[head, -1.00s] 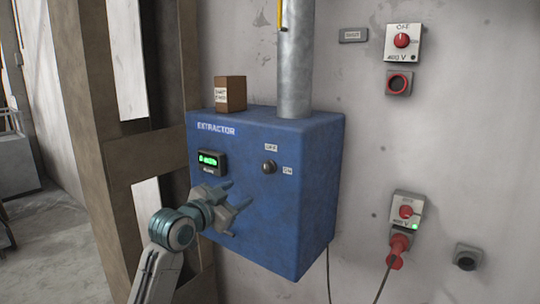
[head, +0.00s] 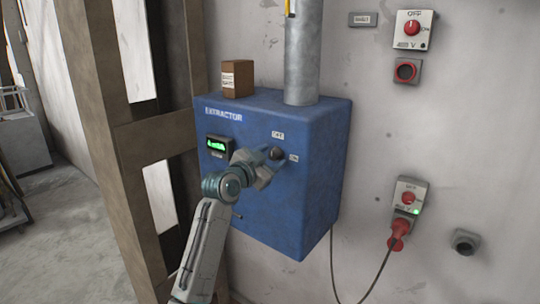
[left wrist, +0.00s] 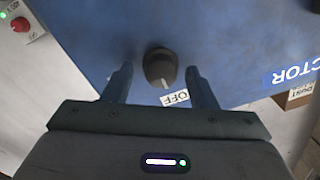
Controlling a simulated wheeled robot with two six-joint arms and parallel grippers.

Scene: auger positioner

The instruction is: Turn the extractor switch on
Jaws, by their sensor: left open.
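The blue extractor box (head: 300,190) hangs on the wall, with a lit green display (head: 215,145) on its front. Its dark round switch knob (head: 277,153) sits between the OFF label (head: 278,135) and the ON label (head: 294,158). In the left wrist view the knob (left wrist: 160,68) has a pale pointer line aimed toward the OFF label (left wrist: 175,98). My left gripper (head: 273,156) is open at the knob. In the left wrist view its fingers (left wrist: 160,82) stand on either side of the knob, with gaps on both sides. My right gripper is not in view.
A small brown box (head: 237,77) and a grey pipe (head: 303,50) are on top of the extractor. Wall switches with red knobs (head: 412,28) are at the right, and a red plug (head: 398,238) with a cable is below. A wooden post (head: 100,130) stands left.

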